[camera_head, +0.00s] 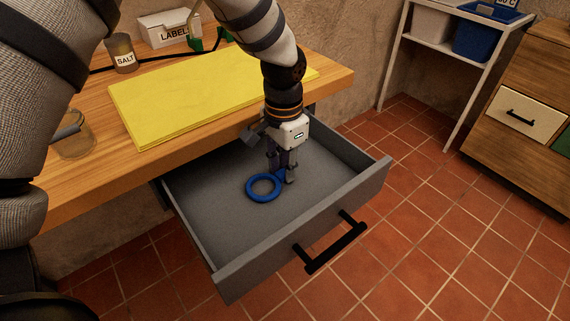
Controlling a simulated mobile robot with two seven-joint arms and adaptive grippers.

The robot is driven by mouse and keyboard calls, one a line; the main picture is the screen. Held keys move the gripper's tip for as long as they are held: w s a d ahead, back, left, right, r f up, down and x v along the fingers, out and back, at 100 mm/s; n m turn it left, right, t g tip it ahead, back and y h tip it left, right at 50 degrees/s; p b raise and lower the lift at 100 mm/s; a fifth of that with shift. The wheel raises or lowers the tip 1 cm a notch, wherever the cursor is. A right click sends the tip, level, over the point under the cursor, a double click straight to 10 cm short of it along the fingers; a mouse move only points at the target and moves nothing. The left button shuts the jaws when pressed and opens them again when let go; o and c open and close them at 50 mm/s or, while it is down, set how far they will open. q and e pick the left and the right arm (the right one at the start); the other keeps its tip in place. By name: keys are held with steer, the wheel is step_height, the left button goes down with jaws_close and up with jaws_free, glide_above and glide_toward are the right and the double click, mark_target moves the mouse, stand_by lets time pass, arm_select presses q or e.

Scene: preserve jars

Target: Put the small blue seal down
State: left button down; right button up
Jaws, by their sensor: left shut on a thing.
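The small blue seal (263,188) is a ring with a tab at its upper right. It is inside the open grey drawer (215,262), at or just above the drawer floor; I cannot tell whether it touches. My left gripper (284,176) points down into the drawer and is shut on the seal's tab side. The fingers partly hide that tab. My right gripper does not show in the head view.
The drawer's black handle (335,243) faces the tiled floor. The wooden worktop (62,180) above holds a yellow board (185,100), a salt jar (122,54), a glass jar (73,136) and a label box (168,28). Drawer floor left of the seal is bare.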

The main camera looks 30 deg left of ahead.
arm_select(q)
steer(key=shift+f, duration=0.1)
steer(key=c, duration=1.4)
jaws_free()
step_height(320, 180, up, 12)
steer(key=shift+r+p, duration=0.15)
steer(key=shift+p, duration=0.35)
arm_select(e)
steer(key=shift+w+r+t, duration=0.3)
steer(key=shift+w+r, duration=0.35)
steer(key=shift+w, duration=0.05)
